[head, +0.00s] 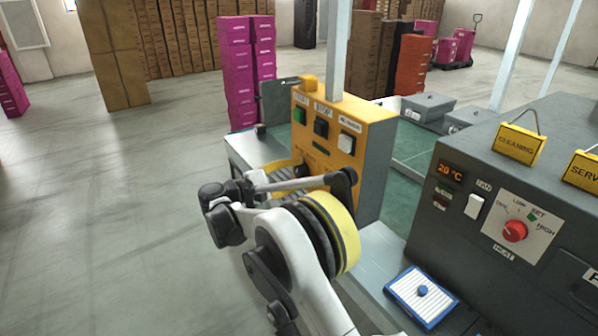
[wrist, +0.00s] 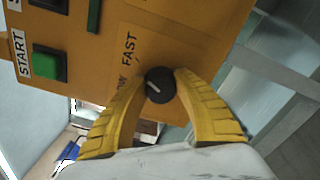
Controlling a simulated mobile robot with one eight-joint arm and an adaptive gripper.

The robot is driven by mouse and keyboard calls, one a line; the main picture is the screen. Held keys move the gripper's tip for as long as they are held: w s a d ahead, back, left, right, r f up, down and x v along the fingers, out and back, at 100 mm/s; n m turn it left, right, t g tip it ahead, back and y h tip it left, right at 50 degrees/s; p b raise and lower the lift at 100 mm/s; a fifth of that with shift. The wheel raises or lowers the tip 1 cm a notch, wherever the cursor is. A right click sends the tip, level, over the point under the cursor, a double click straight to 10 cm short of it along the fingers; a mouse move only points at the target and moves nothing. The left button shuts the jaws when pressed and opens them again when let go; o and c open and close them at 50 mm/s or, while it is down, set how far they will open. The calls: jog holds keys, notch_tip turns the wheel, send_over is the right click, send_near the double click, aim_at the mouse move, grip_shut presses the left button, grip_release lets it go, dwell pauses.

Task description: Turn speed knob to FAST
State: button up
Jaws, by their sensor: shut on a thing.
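The speed knob (wrist: 161,86) is a small black round dial with a white pointer line on the yellow control box. In the wrist view the yellow fingers of my gripper (wrist: 160,75) are closed around it from both sides. In the head view the yellow control box (head: 372,135) stands behind my arm, which hides the knob and fingertips.
Above the knob on the box are a green START button (wrist: 50,66) and other switches. To the right stands a grey heater panel (head: 450,225) with a red dial (head: 514,231). A blue-framed tray (head: 405,290) lies in front of it. Open floor is at left.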

jog(key=shift+m, duration=0.9)
jog(key=o, duration=1.2)
jog(key=shift+d, duration=0.1)
jog(key=v, duration=1.2)
